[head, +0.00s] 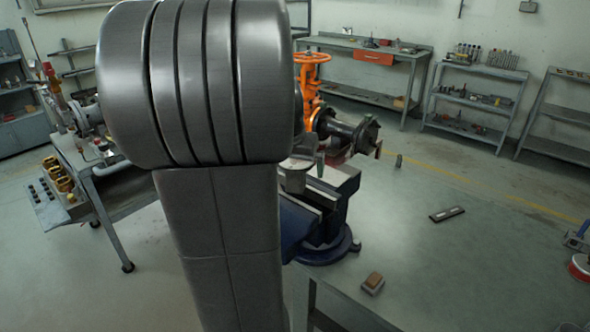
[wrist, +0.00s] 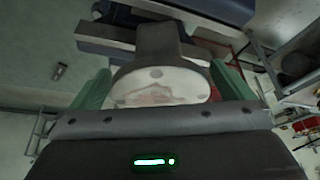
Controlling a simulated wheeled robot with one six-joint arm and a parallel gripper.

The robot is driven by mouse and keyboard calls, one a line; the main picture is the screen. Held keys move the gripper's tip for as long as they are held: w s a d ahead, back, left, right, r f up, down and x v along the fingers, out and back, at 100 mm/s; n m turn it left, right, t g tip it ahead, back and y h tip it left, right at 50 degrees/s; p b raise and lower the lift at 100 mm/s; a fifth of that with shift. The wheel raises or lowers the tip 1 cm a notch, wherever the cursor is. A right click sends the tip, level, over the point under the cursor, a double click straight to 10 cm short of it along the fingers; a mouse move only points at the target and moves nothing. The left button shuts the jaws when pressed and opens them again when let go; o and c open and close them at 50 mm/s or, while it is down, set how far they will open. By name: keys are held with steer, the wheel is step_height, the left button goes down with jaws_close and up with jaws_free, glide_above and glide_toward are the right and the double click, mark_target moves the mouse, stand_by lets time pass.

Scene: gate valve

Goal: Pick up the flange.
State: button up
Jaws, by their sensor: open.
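In the wrist view, a pale round plate with small dark spots near its rim, which looks like the flange (wrist: 165,88), lies between the two green fingers of my gripper (wrist: 160,68). The fingers are apart, one on each side, and I cannot tell whether either touches it. A dark grey block-like part adjoins the plate at its far side. The blue vise (wrist: 210,10) is just beyond. In the head view, a grey rounded part, likely the flange (head: 296,181), shows over the vise (head: 318,225). My arm hides most of my gripper there.
The workbench (head: 440,270) right of the vise is mostly clear, with a small brown-topped block (head: 373,283) and a dark flat bar (head: 447,214) on it. An orange valve (head: 311,75) stands behind. Shelves (head: 475,95) line the back wall.

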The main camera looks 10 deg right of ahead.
steer(key=shift+w+d+f, duration=0.1)
steer(key=shift+w+f, duration=0.05)
steer(key=shift+f, duration=0.25)
steer(key=shift+c, duration=0.4)
